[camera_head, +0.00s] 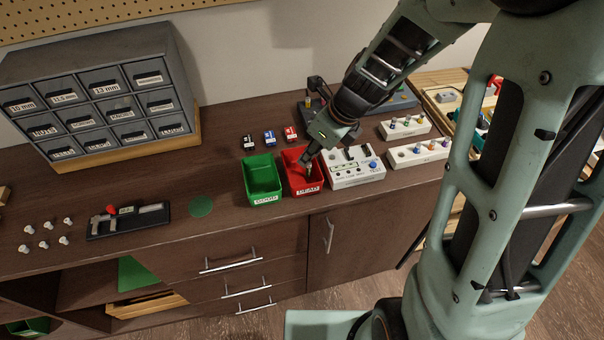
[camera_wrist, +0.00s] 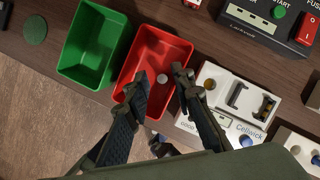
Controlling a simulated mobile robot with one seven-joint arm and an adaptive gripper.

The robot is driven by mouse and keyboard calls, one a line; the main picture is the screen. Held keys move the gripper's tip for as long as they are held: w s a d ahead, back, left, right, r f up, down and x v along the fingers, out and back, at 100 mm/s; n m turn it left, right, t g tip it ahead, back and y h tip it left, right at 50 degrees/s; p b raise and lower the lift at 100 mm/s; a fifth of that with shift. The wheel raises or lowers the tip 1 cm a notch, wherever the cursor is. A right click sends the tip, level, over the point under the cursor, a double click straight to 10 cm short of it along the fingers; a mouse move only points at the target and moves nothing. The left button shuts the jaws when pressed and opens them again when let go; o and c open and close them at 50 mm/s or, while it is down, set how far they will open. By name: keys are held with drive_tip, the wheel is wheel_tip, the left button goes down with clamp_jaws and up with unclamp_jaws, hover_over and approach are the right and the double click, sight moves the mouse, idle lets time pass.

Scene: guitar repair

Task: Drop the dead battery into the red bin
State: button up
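The red bin (camera_head: 307,189) stands on the bench with a label on its front; it also shows in the wrist view (camera_wrist: 158,48). My gripper (camera_head: 308,162) points down into the red bin. In the wrist view my gripper (camera_wrist: 161,77) has its two fingers apart, with a gap between them. A small pale round end, apparently the dead battery (camera_wrist: 163,78), shows between the fingers against the red bin's inside, with space on each side. Whether it stands on the bin's floor or is in the air I cannot tell.
A green bin (camera_head: 264,198) stands just left of the red bin. A white battery tester (camera_head: 354,178) stands close on its right. Several small labelled boxes (camera_head: 270,138) lie behind. A grey drawer cabinet (camera_head: 92,103) stands at the left.

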drive_tip(key=shift+o, duration=0.4)
drive_tip(key=v, duration=1.2)
drive_tip(key=shift+d, duration=0.1)
